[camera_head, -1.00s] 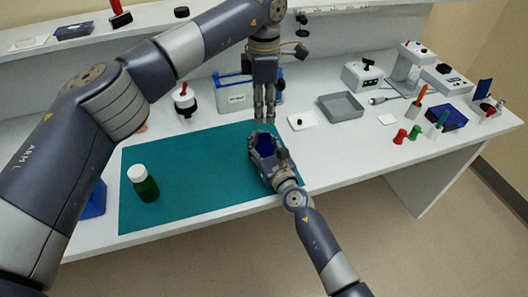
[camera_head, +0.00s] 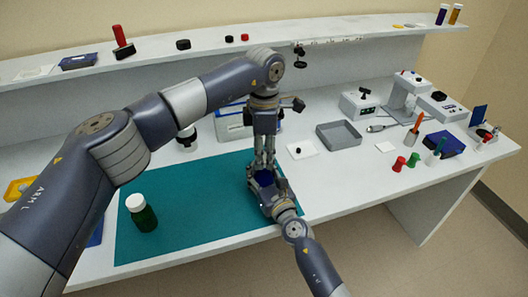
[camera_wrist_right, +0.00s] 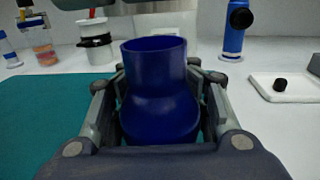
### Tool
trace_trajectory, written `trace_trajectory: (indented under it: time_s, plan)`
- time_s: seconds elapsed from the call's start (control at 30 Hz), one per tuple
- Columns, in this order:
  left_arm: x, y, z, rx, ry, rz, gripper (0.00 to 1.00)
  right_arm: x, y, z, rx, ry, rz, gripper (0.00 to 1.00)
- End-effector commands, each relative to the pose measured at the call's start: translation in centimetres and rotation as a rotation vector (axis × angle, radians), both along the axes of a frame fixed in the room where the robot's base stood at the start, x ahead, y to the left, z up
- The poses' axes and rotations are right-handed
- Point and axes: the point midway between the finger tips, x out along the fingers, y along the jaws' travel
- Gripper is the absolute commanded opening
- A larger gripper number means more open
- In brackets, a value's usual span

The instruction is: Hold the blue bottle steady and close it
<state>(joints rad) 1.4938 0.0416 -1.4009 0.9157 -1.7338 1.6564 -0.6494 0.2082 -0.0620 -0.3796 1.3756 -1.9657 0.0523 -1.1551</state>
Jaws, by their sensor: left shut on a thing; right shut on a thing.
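The blue bottle (camera_wrist_right: 160,100) stands upright between the fingers of my right gripper (camera_wrist_right: 160,125) in the wrist view, its round mouth showing uncovered. In the head view only a little of the blue bottle (camera_head: 264,178) shows, at the right side of the teal mat (camera_head: 185,235). My right gripper (camera_head: 266,188) is shut around it. My left gripper (camera_head: 263,160) points down just above the bottle, its fingers close together. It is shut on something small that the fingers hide. I cannot tell whether this touches the bottle's rim.
A green bottle with a white cap (camera_head: 141,212) stands on the mat's left part. Right of the grippers are a white pad with a small black piece (camera_head: 301,150) and a grey tray (camera_head: 338,135). Red and green pieces stand farther right. The mat's middle is clear.

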Motion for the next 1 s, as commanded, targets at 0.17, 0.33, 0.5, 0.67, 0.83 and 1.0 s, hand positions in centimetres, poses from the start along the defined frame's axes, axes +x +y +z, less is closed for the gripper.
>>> trace_trajectory:
  time_s: [0.17,0.33,0.5,0.67,0.83,1.0]
  plan:
    - [0.0,0.0,-0.9,0.001,0.001,-0.001,0.25,0.0,0.0,0.0,0.0,0.0,0.0,0.0]
    - [0.0,0.0,-1.7,0.0,0.001,-0.002,0.25,0.0,0.0,0.0,0.0,0.0,0.0,0.0]
    - [0.0,0.0,-1.7,0.0,0.001,-0.002,0.25,0.0,0.0,0.0,0.0,0.0,0.0,0.0]
    - [0.0,0.0,-1.7,0.0,0.001,-0.002,0.25,0.0,0.0,0.0,0.0,0.0,0.0,0.0]
    - [0.0,0.0,-1.7,0.0,0.001,-0.002,0.25,0.0,0.0,0.0,0.0,0.0,0.0,0.0]
    - [0.0,0.0,-2.0,0.001,0.001,-0.001,0.25,0.0,0.0,0.0,0.0,0.0,0.0,0.0]
